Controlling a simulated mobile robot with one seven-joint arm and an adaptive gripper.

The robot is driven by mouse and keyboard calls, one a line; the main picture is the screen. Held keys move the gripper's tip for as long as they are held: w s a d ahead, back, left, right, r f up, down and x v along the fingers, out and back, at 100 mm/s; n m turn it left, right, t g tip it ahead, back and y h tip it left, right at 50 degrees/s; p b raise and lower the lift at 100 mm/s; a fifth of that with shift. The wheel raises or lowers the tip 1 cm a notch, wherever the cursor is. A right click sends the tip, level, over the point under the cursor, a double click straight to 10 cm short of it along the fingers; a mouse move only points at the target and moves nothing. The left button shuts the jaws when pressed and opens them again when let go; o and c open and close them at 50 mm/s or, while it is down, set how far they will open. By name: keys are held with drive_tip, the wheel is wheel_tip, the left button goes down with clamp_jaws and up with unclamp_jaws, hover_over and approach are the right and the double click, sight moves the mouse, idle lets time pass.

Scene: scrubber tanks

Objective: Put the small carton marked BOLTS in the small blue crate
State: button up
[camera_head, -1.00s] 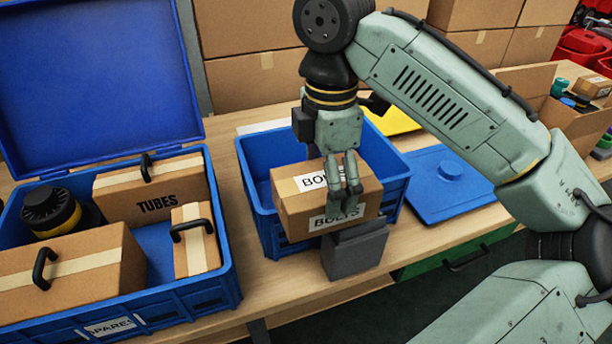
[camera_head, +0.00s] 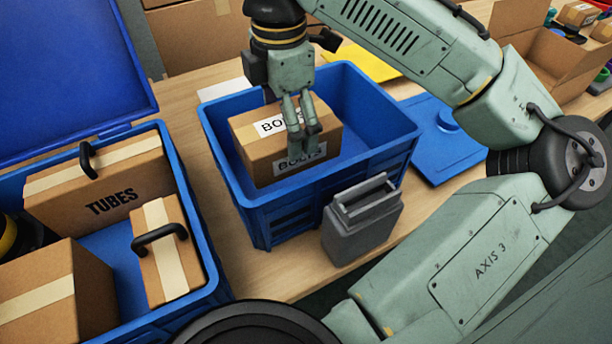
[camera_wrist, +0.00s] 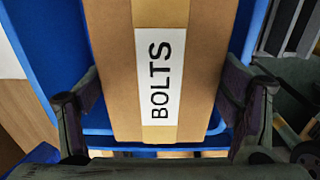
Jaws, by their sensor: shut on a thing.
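The small carton marked BOLTS (camera_head: 257,143) is brown cardboard with white labels on its top and side. My gripper (camera_head: 304,132) is shut on it, with a finger on each side in the wrist view (camera_wrist: 165,105). The blue crate also shows around the carton in the wrist view (camera_wrist: 50,50).
A large open blue crate (camera_head: 212,265) at left holds a TUBES carton (camera_head: 115,200) and other cartons. A grey container (camera_head: 362,225) stands right against the small crate's front. A blue lid (camera_head: 435,150) lies to the right. An open carton (camera_head: 540,55) is at the back right.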

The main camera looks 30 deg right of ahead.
wheel_tip(320, 180, down, 12)
drive_tip(key=shift+w+r, duration=0.1)
drive_tip(key=shift+r, duration=0.1)
drive_tip(key=shift+f+b, duration=0.1)
drive_tip(key=shift+b, duration=0.2)
drive_tip(key=o, duration=1.2)
drive_tip(key=shift+f, duration=0.1)
drive_tip(key=shift+o, duration=0.2)
wheel_tip(320, 180, up, 12)
drive_tip(key=shift+r, duration=0.2)
